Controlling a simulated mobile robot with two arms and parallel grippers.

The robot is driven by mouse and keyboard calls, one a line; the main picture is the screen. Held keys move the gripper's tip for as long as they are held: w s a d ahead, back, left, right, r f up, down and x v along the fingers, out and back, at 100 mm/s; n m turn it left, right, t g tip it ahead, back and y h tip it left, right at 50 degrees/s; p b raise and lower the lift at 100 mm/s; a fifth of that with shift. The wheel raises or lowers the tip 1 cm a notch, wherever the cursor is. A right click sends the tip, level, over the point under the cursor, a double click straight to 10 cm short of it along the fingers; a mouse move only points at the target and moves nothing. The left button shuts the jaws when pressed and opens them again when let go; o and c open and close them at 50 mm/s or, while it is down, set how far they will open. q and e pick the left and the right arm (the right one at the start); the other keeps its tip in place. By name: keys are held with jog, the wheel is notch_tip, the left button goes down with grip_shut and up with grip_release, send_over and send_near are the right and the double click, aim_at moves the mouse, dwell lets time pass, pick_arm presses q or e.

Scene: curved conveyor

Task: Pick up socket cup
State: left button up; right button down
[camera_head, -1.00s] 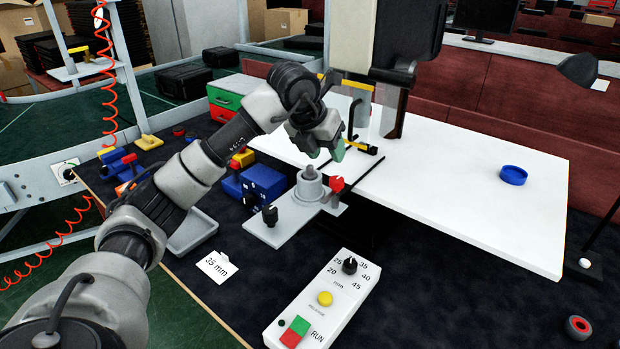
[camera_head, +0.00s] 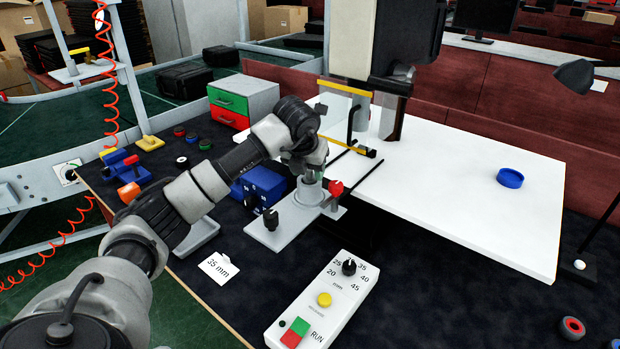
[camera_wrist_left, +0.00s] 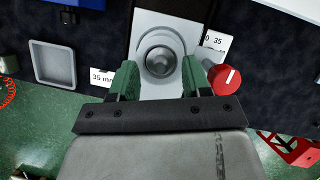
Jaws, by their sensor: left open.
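A grey round metal piece, apparently the socket cup (camera_wrist_left: 160,60), sits upright in the fixture plate (camera_head: 282,226). In the left wrist view it shows from above as rings around a round centre. My left gripper (camera_head: 312,178) is directly over it in the head view, pointing down and hiding its top. In the left wrist view the green fingers of the gripper (camera_wrist_left: 160,80) are open, one on each side of the piece. I cannot tell whether they touch it. My right gripper is not in view.
A red knob (camera_wrist_left: 226,77) stands close to the right finger. A control box (camera_head: 324,302), a "35 mm" card (camera_head: 218,267), a blue block (camera_head: 262,184) and a grey tray (camera_wrist_left: 55,63) are nearby. A press column stands behind.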

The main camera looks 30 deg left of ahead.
pick_arm(q)
jog(key=shift+w+f, duration=0.15)
jog(key=shift+f, duration=0.25)
jog(key=shift+c, duration=0.3)
grip_shut()
